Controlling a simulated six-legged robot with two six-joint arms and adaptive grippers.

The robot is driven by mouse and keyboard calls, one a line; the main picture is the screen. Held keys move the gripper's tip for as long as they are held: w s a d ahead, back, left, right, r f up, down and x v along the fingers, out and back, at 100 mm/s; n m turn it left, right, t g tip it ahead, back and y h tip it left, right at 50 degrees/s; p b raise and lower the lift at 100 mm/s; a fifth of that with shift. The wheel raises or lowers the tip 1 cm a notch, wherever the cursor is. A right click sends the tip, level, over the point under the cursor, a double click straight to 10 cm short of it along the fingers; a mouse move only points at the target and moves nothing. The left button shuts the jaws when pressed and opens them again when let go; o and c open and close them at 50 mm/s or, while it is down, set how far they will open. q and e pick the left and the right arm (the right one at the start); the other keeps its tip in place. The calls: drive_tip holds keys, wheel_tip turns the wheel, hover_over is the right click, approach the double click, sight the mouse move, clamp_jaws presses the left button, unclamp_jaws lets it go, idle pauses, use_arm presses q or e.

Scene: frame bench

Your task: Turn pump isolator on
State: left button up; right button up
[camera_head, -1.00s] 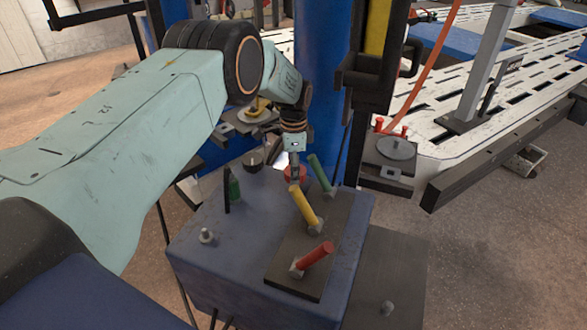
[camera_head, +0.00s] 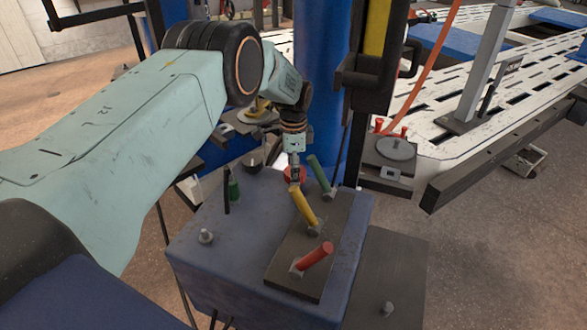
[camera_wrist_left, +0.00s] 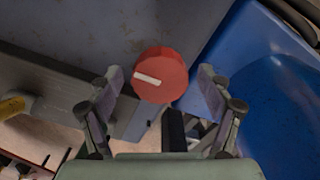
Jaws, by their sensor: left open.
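A round red knob with a white bar (camera_wrist_left: 165,88) shows in the left wrist view between my left gripper's two fingers (camera_wrist_left: 160,74). The fingers are apart, and the knob appears beyond their tips; I see no contact. The white bar lies slightly slanted, near horizontal in that view. In the head view the red knob (camera_head: 287,176) sits at the far part of the blue box top, partly hidden by my left gripper (camera_head: 294,179), which points down at it. My right gripper is not in view.
On the blue box (camera_head: 215,255), a dark plate carries green (camera_head: 318,172), yellow (camera_head: 304,208) and red (camera_head: 318,255) levers close to the gripper. A green and black item (camera_head: 233,188) stands to the left. A blue column (camera_head: 321,80) rises behind.

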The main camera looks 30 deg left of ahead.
use_arm(q)
wheel_tip(320, 180, up, 12)
idle(0.6)
wheel_tip(320, 180, down, 12)
drive_tip(key=shift+f, duration=0.1)
idle(0.7)
